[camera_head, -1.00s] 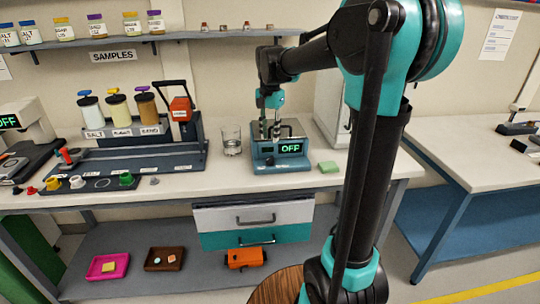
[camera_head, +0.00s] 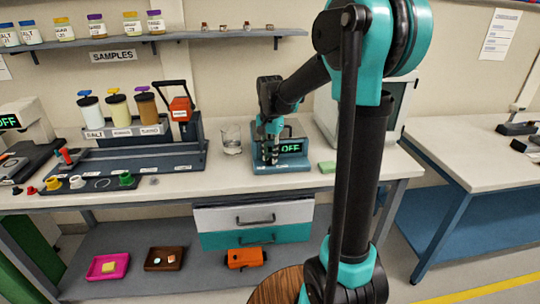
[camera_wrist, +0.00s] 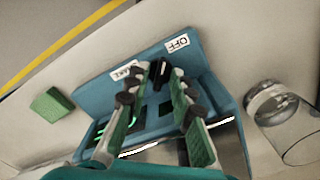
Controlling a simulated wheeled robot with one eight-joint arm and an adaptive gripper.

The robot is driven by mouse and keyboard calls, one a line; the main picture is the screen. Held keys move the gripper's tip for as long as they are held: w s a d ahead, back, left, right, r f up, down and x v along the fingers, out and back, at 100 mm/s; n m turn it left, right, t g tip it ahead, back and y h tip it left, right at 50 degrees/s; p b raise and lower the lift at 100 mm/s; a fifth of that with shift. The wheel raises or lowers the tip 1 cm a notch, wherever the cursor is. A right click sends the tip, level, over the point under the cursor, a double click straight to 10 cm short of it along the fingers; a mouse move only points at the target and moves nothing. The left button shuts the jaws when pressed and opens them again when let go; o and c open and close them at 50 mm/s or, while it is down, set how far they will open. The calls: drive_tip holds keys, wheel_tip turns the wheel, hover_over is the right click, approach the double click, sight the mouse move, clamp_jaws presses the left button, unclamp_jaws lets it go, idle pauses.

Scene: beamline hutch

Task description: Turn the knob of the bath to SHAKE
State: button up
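The bath (camera_head: 296,165) is a teal box on the bench, and its display (camera_head: 290,148) reads OFF in green. In the wrist view, its teal front (camera_wrist: 95,88) carries an OFF label (camera_wrist: 177,43) and a partly covered label (camera_wrist: 124,71) that seems to read SHAKE. A small black knob (camera_wrist: 160,74) sits near these labels. My gripper (camera_head: 270,160) is in front of the bath. In the wrist view, my gripper (camera_wrist: 160,70) has its fingers apart, with the tips on either side of the knob. I cannot tell whether they touch it.
A glass beaker (camera_head: 231,139) stands left of the bath. A green sponge (camera_head: 327,167) lies to its right. A rack with labelled bottles (camera_head: 117,107) stands further left. Behind the bath on the right is a pale box-like cabinet (camera_head: 385,105).

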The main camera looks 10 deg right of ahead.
clamp_jaws()
drive_tip(key=shift+n, duration=0.3)
drive_tip(key=n, duration=0.6)
drive_tip(key=shift+n, duration=0.3)
drive_tip(key=n, duration=0.4)
drive_tip(key=shift+n, duration=2.4)
drive_tip(key=shift+o, duration=1.4)
unclamp_jaws()
